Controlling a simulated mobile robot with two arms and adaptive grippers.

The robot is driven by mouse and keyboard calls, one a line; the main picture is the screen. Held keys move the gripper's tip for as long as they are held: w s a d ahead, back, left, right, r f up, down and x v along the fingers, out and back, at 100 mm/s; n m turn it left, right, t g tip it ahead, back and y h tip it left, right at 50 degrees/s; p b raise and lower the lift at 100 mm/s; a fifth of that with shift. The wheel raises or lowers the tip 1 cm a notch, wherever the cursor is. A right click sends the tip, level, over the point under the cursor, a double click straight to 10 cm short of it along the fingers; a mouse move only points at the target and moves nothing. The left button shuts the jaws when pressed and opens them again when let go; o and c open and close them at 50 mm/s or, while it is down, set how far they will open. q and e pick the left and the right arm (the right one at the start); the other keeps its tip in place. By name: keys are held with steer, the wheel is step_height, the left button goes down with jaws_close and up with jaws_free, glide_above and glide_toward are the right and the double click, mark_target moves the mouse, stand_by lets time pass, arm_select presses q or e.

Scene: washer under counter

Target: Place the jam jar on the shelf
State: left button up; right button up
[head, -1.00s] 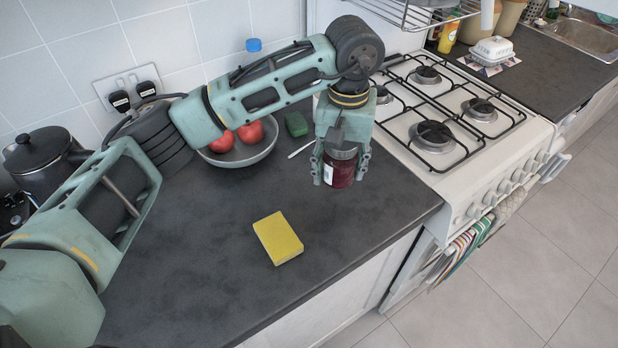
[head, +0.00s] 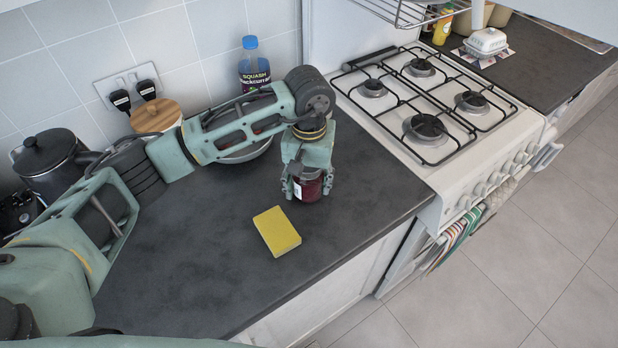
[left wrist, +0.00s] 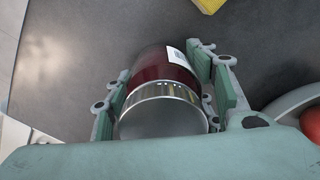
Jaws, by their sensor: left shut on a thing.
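The jam jar (head: 309,190) is dark red with a pale label and stands upright between the fingers of my left gripper (head: 307,184), which is shut on it. It is low over the dark counter; I cannot tell whether its base touches. In the left wrist view the jar (left wrist: 163,70) shows its silver lid toward the camera, with a finger on each side. A wire rack (head: 415,14), perhaps the shelf, is partly in view above the stove at the top. My right gripper is not in view.
A yellow sponge (head: 277,231) lies just in front of the jar. A white gas stove (head: 450,155) is to the right. A squash bottle (head: 254,66), a wooden-lidded container (head: 156,116) and a dark pot (head: 48,160) stand behind my arm. The front counter is mostly clear.

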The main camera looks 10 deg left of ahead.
arm_select(q)
steer(key=shift+f, duration=0.15)
steer(key=o, duration=1.6)
steer(key=shift+o, duration=0.2)
